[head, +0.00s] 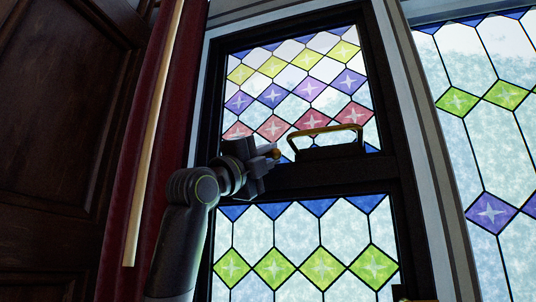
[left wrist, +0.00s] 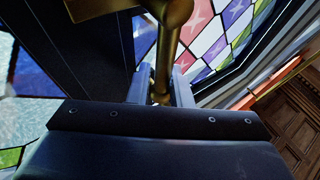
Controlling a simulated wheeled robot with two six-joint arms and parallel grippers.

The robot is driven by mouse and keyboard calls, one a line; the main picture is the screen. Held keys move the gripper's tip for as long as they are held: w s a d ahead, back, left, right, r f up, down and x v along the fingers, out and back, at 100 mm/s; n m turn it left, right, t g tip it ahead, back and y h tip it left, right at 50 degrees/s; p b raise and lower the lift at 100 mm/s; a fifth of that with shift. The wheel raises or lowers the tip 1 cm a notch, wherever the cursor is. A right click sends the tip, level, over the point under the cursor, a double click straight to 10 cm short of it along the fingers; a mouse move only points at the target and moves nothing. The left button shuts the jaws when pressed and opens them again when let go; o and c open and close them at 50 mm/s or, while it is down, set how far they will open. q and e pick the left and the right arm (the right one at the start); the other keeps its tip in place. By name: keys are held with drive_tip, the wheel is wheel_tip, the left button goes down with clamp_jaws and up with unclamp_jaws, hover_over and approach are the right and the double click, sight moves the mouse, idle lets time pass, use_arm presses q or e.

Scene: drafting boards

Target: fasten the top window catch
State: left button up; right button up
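The window has a dark frame with leaded glass. A brass bar-shaped handle (head: 327,130) arches over a dark base (head: 332,152) on the rail between the upper and lower panes. My left gripper (head: 272,157) is just left of this base, with a small brass part between its fingertips. In the left wrist view the brass catch lever (left wrist: 166,55) runs down between the two grey fingers (left wrist: 161,90), which appear to press on both its sides. The lever's far end is hidden by the gripper body. My right gripper is not in view.
A red curtain (head: 165,120) and dark wood panelling (head: 60,130) stand to the left. A second leaded window (head: 490,120) is on the right, beyond the pale frame. A small brass piece (head: 397,292) shows at the bottom edge.

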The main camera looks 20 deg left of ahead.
use_arm(q)
drive_tip(key=o, duration=0.3)
wheel_tip(320, 180, up, 8)
drive_tip(key=shift+r+p, duration=0.1)
drive_tip(key=shift+p, duration=0.25)
drive_tip(key=shift+w+r, duration=0.15)
drive_tip(key=shift+r, duration=0.75)
drive_tip(key=shift+c, duration=0.3)
